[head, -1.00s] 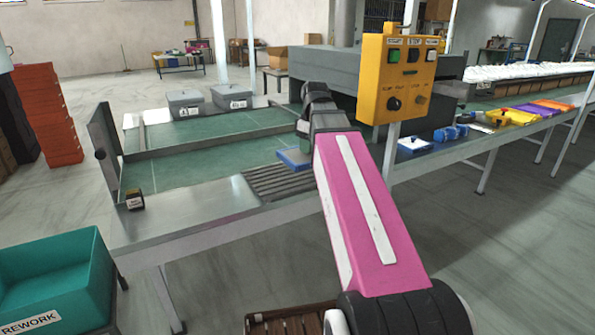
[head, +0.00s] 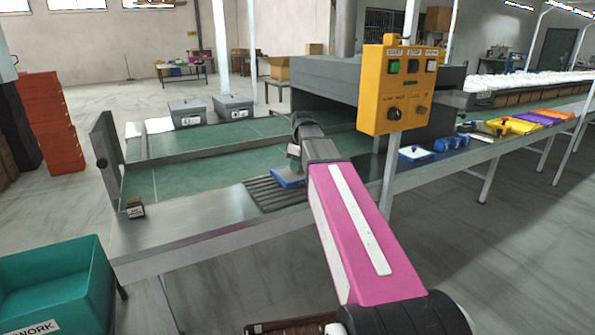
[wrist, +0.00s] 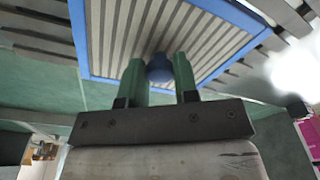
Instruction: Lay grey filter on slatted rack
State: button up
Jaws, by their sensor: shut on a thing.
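The grey filter (wrist: 115,35) has pale pleats inside a blue frame; only its blue edge and part of its top show in the head view (head: 287,178). My gripper (wrist: 160,70) has its two green fingers shut on the filter's round blue knob. In the head view my gripper (head: 295,163) is over the dark slatted rack (head: 258,196), with the filter over the rack's right-rear part. Slats also show beyond the frame in the wrist view (wrist: 285,14). I cannot tell whether the filter touches the slats.
A yellow control box (head: 398,90) on a post stands right of my arm. A small dark box (head: 135,209) sits on the metal table at left. Two grey lidded bins (head: 234,107) stand behind the green belt (head: 200,170). A teal rework bin (head: 55,285) is at front left.

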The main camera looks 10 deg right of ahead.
aim_at(301, 172)
jog(key=shift+f, duration=1.05)
jog(key=o, duration=0.9)
jog(key=shift+f, duration=0.15)
jog(key=shift+o, duration=0.2)
notch_tip(301, 172, up, 12)
jog(key=d, duration=0.1)
jog(key=shift+s, duration=0.45)
